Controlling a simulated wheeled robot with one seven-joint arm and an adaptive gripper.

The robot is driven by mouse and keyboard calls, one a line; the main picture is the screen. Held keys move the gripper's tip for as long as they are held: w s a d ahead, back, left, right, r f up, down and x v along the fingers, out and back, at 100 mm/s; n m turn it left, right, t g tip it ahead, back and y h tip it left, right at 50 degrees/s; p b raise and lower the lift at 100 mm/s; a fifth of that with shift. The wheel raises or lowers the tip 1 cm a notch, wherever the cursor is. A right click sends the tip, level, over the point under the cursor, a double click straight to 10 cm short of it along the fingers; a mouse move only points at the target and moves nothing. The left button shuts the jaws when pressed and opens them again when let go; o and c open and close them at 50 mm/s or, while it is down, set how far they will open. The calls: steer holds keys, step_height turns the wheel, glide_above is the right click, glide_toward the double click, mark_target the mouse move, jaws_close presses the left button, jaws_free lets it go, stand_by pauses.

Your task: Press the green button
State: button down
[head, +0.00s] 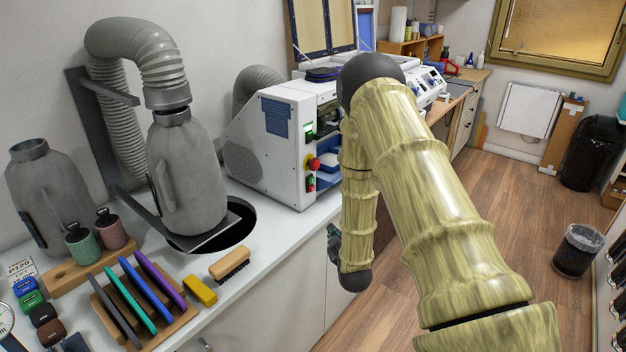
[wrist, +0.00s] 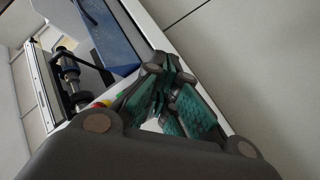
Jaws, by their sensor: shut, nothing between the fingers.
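The white machine (head: 278,150) stands on the counter. Its front face carries a red emergency-stop knob (head: 313,164) on a yellow base, a lit green control (head: 309,131) above it, and a small red-and-green switch (head: 311,184) below. In the wrist view a small green spot (wrist: 121,96) and the red knob (wrist: 101,103) show left of my fingers, partly covered by them. My gripper (wrist: 167,78) is shut and empty, with teal finger pads. In the head view my gripper (head: 333,243) is mostly hidden by my arm, low in front of the counter and below the machine's controls.
A grey vacuum canister (head: 187,175) with a hose stands left of the machine. A brush (head: 230,264), a yellow block (head: 200,291) and a wooden rack (head: 118,325) with coloured plates lie on the counter. Open wooden floor (head: 510,215) lies to the right.

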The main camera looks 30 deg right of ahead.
mark_target(312, 180)
steer(key=w+d+r+n+t+h, duration=0.1)
steer(key=w+d+r+t+h, duration=0.1)
steer(key=d+r, duration=0.4)
step_height(312, 180, up, 4)
steer(key=shift+w+f+t, duration=0.1)
steer(key=shift+w+t, duration=0.3)
steer(key=shift+w, duration=0.45)
steer(key=shift+d, duration=0.1)
steer(key=w+a+b, duration=0.1)
steer(key=w+a, duration=0.2)
steer(key=w, duration=0.5)
steer(key=shift+a, duration=0.2)
steer(key=shift+w, duration=0.15)
stand_by(0.5)
steer(key=shift+w+a, duration=0.2)
steer(key=shift+w, duration=0.1)
